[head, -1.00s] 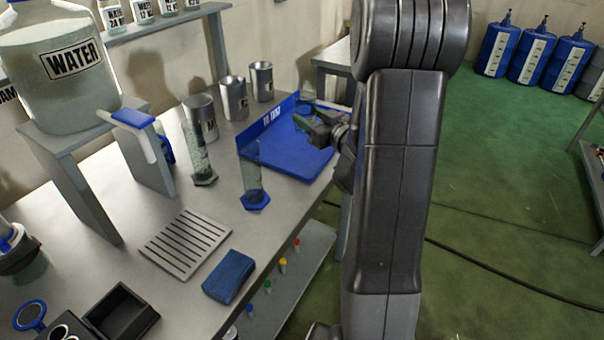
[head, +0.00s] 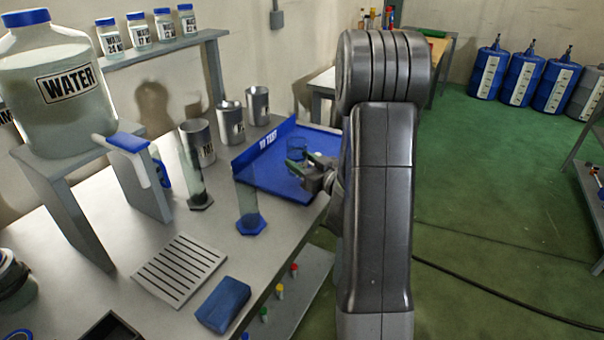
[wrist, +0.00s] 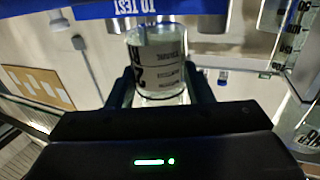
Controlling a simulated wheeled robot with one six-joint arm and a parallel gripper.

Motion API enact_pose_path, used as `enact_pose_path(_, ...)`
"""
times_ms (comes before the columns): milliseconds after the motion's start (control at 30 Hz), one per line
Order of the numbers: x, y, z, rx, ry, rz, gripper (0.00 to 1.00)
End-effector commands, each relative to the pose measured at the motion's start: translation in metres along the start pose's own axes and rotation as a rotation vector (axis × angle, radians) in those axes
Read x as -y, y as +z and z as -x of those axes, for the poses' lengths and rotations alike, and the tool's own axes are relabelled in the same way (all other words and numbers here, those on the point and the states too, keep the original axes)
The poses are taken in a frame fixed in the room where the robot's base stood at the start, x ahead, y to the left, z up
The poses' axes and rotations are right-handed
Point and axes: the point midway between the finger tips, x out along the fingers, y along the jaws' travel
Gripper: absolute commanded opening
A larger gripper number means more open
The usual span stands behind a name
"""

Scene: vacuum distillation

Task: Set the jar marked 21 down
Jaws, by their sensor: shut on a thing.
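The jar marked 21 (wrist: 158,65) is clear glass with a white label, upside down in the wrist view, where only part of the number shows. My gripper (wrist: 162,88) is shut on it, one finger on each side. In the head view the jar (head: 296,148) looks bluish and is seen over the blue tray (head: 270,182) marked TO TEST. My gripper (head: 307,163) reaches in from the tray's right side. I cannot tell whether the jar's base touches the tray.
A glass cylinder with a blue base (head: 250,224) stands just in front of the tray. Another cylinder (head: 198,200) and several metal beakers (head: 231,122) stand left of it. A slotted rack (head: 180,268) and a blue sponge (head: 222,305) lie nearer.

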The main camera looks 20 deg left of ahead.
Motion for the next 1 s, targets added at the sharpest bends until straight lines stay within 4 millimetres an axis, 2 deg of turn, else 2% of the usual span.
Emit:
enact_pose_path(200, 0.0, 0.027, 0.0, 0.002, 0.0, -0.004, 0.18)
enact_pose_path(933, 0.0, 0.04, 0.0, -0.001, 0.0, 0.0, 0.18)
enact_pose_path(967, 0.0, 0.039, 0.0, -0.001, 0.0, 0.0, 0.5)
enact_pose_path(1000, 0.0, 0.039, 0.0, 0.0, 0.0, 0.0, 0.58)
